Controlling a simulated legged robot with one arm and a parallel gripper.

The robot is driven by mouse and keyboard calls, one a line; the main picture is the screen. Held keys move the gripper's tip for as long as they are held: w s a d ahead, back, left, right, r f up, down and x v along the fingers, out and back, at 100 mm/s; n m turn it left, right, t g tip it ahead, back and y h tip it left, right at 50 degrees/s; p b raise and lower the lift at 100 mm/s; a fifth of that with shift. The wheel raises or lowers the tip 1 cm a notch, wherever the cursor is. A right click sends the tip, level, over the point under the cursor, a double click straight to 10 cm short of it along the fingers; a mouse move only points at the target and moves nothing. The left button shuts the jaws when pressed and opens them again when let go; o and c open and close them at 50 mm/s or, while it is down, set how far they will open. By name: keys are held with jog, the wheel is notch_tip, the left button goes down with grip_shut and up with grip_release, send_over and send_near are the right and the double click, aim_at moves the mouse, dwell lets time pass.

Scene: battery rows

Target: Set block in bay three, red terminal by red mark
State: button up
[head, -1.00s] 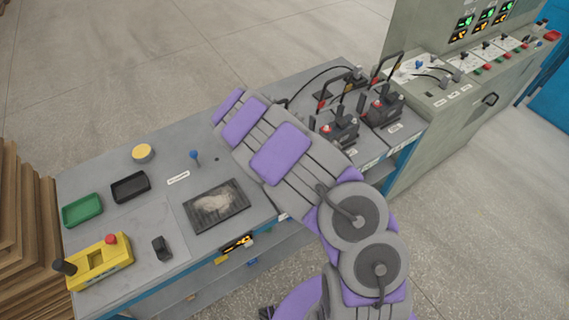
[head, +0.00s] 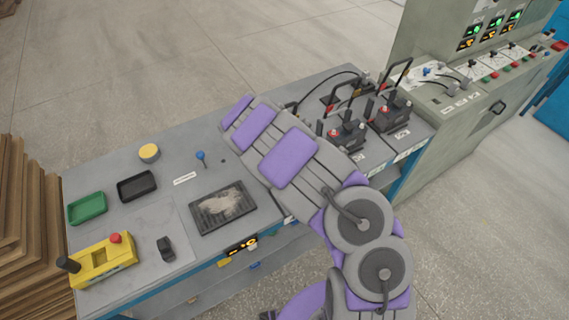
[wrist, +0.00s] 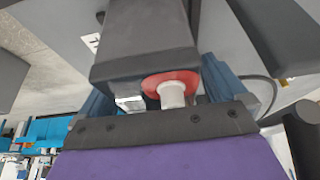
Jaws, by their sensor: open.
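Two dark battery blocks with tall black handles and red terminals stand on the bench at the right in the head view: a nearer one (head: 347,135) and a farther one (head: 394,114). In the wrist view, a dark block (wrist: 145,40) fills the upper middle, very close. A red ring with a pale post (wrist: 172,92) shows at its lower edge. My gripper (wrist: 165,97) is open, with blue finger parts on both sides of that post. I cannot tell whether they touch anything. In the head view my arm hides the gripper. Bay numbers and the red mark are not readable.
The grey bench (head: 135,215) carries a green tray (head: 87,207), a black tray (head: 137,186), a yellow box with a red button (head: 103,262), a dark grated tray (head: 222,207) and a yellow round knob (head: 149,152). A control cabinet (head: 455,105) stands at the right.

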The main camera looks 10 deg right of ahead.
jog(key=shift+r, duration=0.1)
jog(key=s+a, duration=0.1)
jog(key=a, duration=0.3)
jog(key=s+a+p, duration=0.1)
jog(key=a, duration=0.2)
jog(key=s+a+r, duration=0.1)
jog(key=a, duration=0.3)
jog(key=shift+s+a, duration=0.3)
jog(key=shift+s, duration=0.1)
jog(key=s+d+r+n+g, duration=0.1)
jog(key=s+d+r+n, duration=0.1)
jog(key=s+d+r, duration=0.55)
jog(key=s+d+r+n+g, duration=0.1)
jog(key=s+d+r, duration=0.2)
jog(key=d+r, duration=0.8)
jog(key=s+a+r+n+y, duration=0.1)
jog(key=s+a+r+n, duration=0.1)
jog(key=s, duration=0.7)
jog(key=s+a+r+n+y, duration=0.2)
jog(key=s+r+n, duration=0.2)
jog(key=s, duration=0.5)
jog(key=s+a+r+n+g+y, duration=0.1)
jog(key=s+n, duration=0.4)
jog(key=s, duration=0.5)
notch_tip(320, 180, up, 2)
jog(key=shift+a, duration=0.8)
